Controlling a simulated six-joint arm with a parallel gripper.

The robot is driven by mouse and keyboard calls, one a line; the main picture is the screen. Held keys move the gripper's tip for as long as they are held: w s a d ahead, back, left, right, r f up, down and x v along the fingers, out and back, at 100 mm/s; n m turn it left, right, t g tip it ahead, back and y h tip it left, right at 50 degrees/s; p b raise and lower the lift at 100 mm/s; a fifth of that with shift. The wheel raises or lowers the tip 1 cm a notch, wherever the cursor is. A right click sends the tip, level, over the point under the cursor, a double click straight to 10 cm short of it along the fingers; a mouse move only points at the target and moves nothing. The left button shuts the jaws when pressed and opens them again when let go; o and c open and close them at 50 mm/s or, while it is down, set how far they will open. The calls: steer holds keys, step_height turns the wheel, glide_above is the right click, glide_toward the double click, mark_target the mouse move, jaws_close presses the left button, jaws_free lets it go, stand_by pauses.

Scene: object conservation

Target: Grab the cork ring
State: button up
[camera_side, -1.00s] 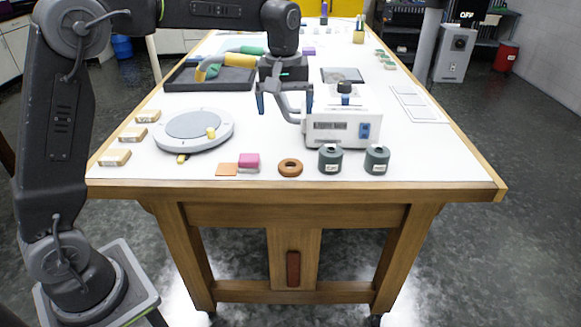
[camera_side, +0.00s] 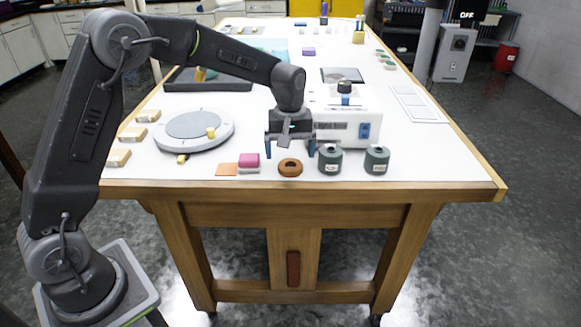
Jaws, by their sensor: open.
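The cork ring (camera_side: 290,168) is a brown ring lying flat on the white table top (camera_side: 215,165) near its front edge. My gripper (camera_side: 289,150) is open and points down just above and behind the ring. One finger is to the ring's left and the other to its right. The jaws hold nothing. I cannot tell the exact height of the fingertips above the table.
A white device (camera_side: 352,122) is behind, and a grey turntable (camera_side: 194,130) stands at left.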

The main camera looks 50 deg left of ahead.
steer(key=shift+f, duration=1.45)
steer(key=shift+c, duration=0.2)
steer(key=c, duration=0.9)
steer(key=shift+r, duration=0.1)
steer(key=shift+c, duration=0.2)
